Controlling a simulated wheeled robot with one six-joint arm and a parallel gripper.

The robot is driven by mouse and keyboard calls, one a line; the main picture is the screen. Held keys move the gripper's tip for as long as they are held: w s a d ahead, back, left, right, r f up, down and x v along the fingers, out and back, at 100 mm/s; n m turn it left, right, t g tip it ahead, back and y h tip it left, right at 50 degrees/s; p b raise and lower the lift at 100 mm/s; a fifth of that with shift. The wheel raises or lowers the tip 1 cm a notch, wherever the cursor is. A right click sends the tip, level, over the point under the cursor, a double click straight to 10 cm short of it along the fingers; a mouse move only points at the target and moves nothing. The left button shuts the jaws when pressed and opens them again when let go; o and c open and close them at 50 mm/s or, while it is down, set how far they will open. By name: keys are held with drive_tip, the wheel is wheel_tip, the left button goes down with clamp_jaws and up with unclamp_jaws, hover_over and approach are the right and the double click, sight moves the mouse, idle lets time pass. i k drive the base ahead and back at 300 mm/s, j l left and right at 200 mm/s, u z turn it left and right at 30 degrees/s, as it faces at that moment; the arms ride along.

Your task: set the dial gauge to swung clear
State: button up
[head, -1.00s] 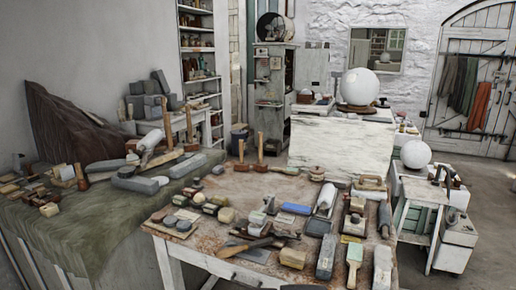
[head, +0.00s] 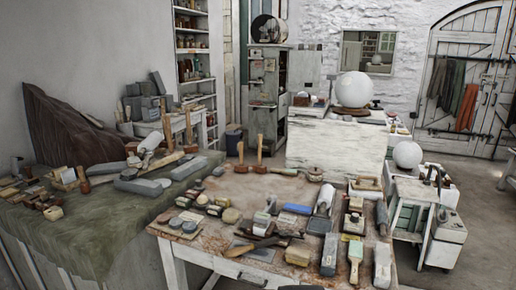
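I cannot make out a dial gauge for certain at this size. A large white plaster sphere (head: 354,89) sits on a stand on top of a pale, worn bench (head: 333,147) at the back. A small dark item (head: 376,104) is beside the sphere's right side, too small to identify. A second, smaller white sphere (head: 407,154) is lower down to the right of the bench. My gripper is not in view.
A worktable (head: 180,232) crowded with tools and blocks fills the near middle. A green cloth-covered table (head: 90,240) stands at the left. A small white cabinet (head: 415,192) stands at the right. Open floor (head: 480,200) lies beyond it, near the arched door (head: 475,75).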

sight(263, 218)
drive_tip(key=k+l, duration=0.1)
drive_tip(key=l, duration=0.15)
drive_tip(key=i+l, duration=0.85)
drive_tip(key=i, duration=0.15)
